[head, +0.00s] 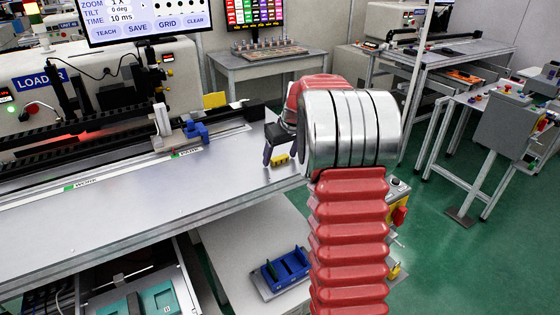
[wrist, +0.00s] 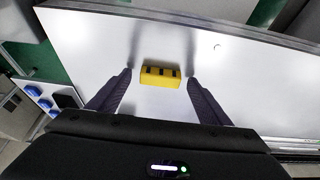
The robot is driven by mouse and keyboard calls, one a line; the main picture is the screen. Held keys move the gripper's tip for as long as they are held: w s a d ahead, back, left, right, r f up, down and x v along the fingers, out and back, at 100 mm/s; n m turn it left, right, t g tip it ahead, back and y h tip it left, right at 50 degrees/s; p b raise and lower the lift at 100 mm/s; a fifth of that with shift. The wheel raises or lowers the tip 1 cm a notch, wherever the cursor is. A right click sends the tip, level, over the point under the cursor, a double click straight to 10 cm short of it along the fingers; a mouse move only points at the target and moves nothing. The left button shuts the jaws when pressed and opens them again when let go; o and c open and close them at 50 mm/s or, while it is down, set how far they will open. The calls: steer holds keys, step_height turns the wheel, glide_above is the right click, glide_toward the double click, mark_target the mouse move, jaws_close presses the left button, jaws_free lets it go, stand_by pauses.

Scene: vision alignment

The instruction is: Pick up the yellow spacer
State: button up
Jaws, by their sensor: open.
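In the head view the spacer (head: 281,159) shows beside the fingers of my gripper (head: 279,156), near the right end of the bench top. My arm hides part of the bench there. I cannot tell how high the fingertips are above the surface.
A rail with a blue block (head: 195,131) runs along the back of the bench, near a yellow plate (head: 214,100). A blue tray (head: 287,268) sits on a lower shelf. The bench top left of my gripper is clear.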

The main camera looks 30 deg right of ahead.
mark_target(281, 158)
steer(key=shift+c, duration=0.4)
steer(key=c, duration=1)
steer(key=shift+c, duration=0.2)
step_height(281, 158, up, 10)
stand_by(0.4)
